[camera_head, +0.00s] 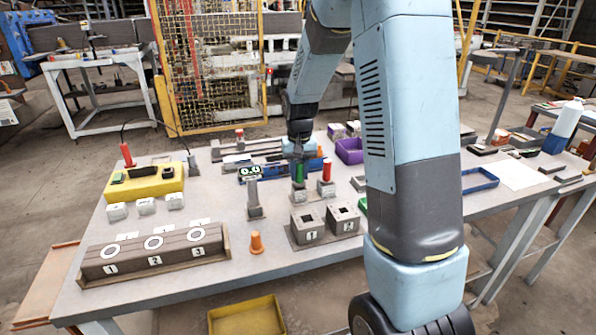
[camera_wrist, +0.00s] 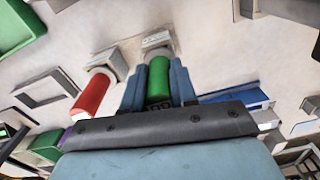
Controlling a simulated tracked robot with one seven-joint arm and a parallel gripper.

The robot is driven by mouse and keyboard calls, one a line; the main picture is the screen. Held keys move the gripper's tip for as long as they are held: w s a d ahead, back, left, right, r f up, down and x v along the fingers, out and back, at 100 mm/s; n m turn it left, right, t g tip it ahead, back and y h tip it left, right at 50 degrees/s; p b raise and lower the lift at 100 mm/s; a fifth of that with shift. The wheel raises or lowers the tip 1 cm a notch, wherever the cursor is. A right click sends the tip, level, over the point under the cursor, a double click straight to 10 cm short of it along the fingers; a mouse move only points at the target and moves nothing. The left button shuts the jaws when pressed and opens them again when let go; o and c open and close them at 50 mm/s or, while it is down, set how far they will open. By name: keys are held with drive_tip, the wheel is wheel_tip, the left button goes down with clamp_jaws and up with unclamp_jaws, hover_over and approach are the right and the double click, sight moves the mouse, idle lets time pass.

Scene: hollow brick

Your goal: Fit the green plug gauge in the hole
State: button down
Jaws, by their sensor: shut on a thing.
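The green plug gauge (camera_head: 299,172) is upright above a grey base block (camera_head: 299,193) near the middle of the bench. My gripper (camera_head: 298,158) is over it from above. In the wrist view the fingers (camera_wrist: 158,88) are shut on either side of the green gauge (camera_wrist: 159,78). I cannot tell whether the gauge is clear of its base. A long brown block (camera_head: 155,252) at front left has three white rings numbered 1, 2 and 3.
A red gauge (camera_head: 326,171) on a similar base stands close on the right; a grey gauge (camera_head: 253,195) stands to the left. A purple bin (camera_head: 349,151) is behind right. Bare bench lies between the grey gauge and brown block.

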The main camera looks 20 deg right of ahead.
drive_tip(key=shift+f, duration=0.5)
drive_tip(key=c, duration=0.8)
unclamp_jaws()
wheel_tip(320, 180, up, 13)
drive_tip(key=shift+r, duration=0.35)
drive_tip(key=s+r+n+t, duration=0.1)
drive_tip(key=s+r, duration=0.3)
drive_tip(key=s, duration=1)
drive_tip(key=s+r+t, duration=0.4)
drive_tip(key=s+r, duration=0.1)
drive_tip(key=s, duration=0.9)
drive_tip(key=shift+a+n+t, duration=0.15)
drive_tip(key=shift+n+t, duration=0.15)
drive_tip(key=shift+n, duration=0.1)
